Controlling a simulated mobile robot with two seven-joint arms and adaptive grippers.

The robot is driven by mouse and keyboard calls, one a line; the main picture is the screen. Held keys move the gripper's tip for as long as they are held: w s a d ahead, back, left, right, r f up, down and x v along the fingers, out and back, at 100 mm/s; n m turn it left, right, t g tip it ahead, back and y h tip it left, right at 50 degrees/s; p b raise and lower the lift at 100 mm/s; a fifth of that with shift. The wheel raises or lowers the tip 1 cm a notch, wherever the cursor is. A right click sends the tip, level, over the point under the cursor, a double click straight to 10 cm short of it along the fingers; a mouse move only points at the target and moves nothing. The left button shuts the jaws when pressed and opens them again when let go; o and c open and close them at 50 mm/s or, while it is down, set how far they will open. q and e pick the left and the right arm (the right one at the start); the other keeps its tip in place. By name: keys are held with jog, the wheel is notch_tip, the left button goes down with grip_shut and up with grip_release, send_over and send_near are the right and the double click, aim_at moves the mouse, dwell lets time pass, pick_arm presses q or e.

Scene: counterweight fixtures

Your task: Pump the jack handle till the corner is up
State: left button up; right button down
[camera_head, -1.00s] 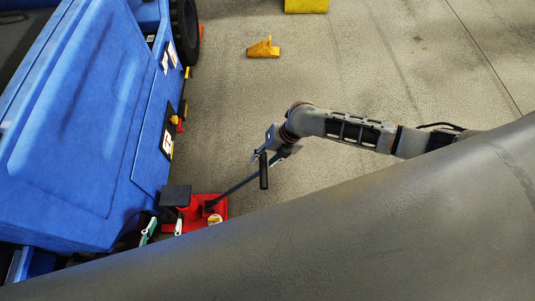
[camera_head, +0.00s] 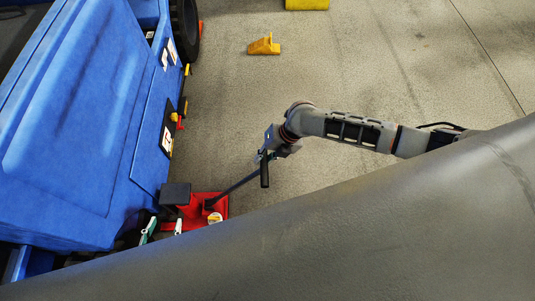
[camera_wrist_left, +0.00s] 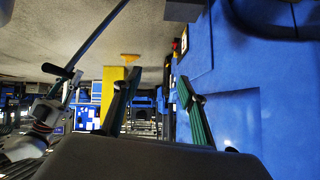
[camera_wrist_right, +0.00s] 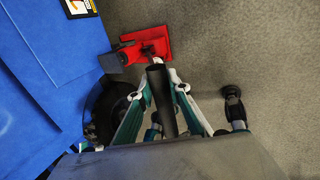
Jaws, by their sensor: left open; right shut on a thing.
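The red jack (camera_head: 218,203) stands on the floor beside the blue machine's lower corner (camera_head: 100,238). Its dark pad (camera_head: 175,194) is at that corner; whether they touch cannot be told. The jack handle (camera_head: 236,187) slants up to the right and ends in a black grip (camera_head: 264,172). My right gripper (camera_head: 268,154) is shut on the handle near the grip; the right wrist view shows the handle (camera_wrist_right: 161,98) between its fingers. My left gripper (camera_head: 164,229) is open and empty, low beside the jack; its spread fingers (camera_wrist_left: 157,90) show in the left wrist view.
The blue machine (camera_head: 80,110) fills the left side, with a black wheel (camera_head: 185,30) at the top. The floor right of the machine is mostly clear.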

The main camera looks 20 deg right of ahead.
pick_arm(q)
notch_tip(320, 180, down, 4)
jog(key=s+b, duration=0.2)
jog(key=b, duration=0.1)
pick_arm(e)
jog(key=s+d+f+y+b, duration=0.1)
jog(key=s+d+f+b, duration=0.1)
jog(key=d+f, duration=0.3)
jog(key=shift+h, duration=0.3)
jog(key=a+r+p, duration=0.1)
jog(key=w+a+r+p, duration=0.1)
jog(key=a+r, duration=0.1)
jog(key=a+r+p, duration=0.1)
jog(key=shift+w+a+r+p, duration=0.15)
jog(key=shift+w+a+p, duration=0.15)
jog(key=shift+w+p, duration=0.1)
jog(key=shift+s, duration=0.1)
jog(key=shift+f, duration=0.2)
jog(key=c, duration=1.7)
grip_release()
pick_arm(q)
jog(key=w+r+t, duration=0.1)
jog(key=w+r, duration=0.5)
jog(key=r, duration=0.3)
jog(key=shift+d+m, duration=0.25)
jog(key=shift+m, duration=0.05)
pick_arm(e)
jog(key=shift+r, duration=0.1)
